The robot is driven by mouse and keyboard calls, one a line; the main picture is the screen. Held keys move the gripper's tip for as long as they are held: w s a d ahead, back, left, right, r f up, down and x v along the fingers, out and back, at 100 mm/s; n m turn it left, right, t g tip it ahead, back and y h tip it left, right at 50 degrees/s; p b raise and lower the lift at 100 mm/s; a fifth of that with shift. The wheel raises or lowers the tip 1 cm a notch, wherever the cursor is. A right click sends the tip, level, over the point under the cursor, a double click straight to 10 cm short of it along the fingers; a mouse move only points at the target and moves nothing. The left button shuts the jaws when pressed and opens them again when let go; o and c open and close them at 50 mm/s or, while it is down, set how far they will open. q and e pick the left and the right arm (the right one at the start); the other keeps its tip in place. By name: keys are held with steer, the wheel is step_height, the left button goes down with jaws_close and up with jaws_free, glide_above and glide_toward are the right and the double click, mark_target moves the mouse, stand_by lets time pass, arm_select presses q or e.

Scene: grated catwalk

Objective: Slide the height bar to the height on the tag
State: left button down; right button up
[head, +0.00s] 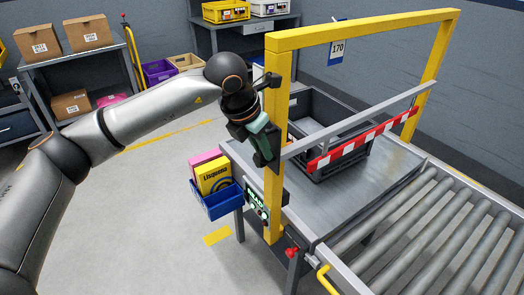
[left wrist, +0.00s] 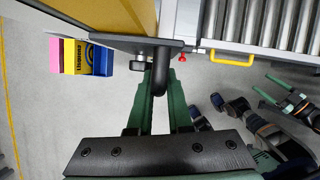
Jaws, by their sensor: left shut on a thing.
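The height bar (head: 350,128) is a grey rail with a red-and-white striped board, level across the yellow gate frame (head: 350,32) above a dark crate. The tag (head: 337,49) hangs near the top beam and reads 170. My left gripper (head: 265,145) is at the near yellow post, at the bar's left end. The left wrist view shows its green fingers shut on a black handle (left wrist: 161,68), partly hidden between them. My right gripper (left wrist: 260,81) shows only in the left wrist view, at right, its green fingers apart and empty.
A grey crate (head: 311,173) stands on the metal table under the bar, beside a roller conveyor (head: 440,235). A control box with a lit display (head: 257,202) is low on the near post. A blue bin (head: 218,203) with boxes hangs left of it. Open floor lies left.

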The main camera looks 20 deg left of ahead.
arm_select(q)
steer(key=c, duration=0.8)
jaws_free()
steer(key=shift+c, duration=0.2)
steer(key=shift+r, duration=0.1)
steer(key=b+v, duration=0.1)
steer(key=v, duration=1.1)
steer(key=shift+r+b, duration=0.2)
steer(key=shift+b, duration=0.1)
steer(key=shift+s, duration=0.1)
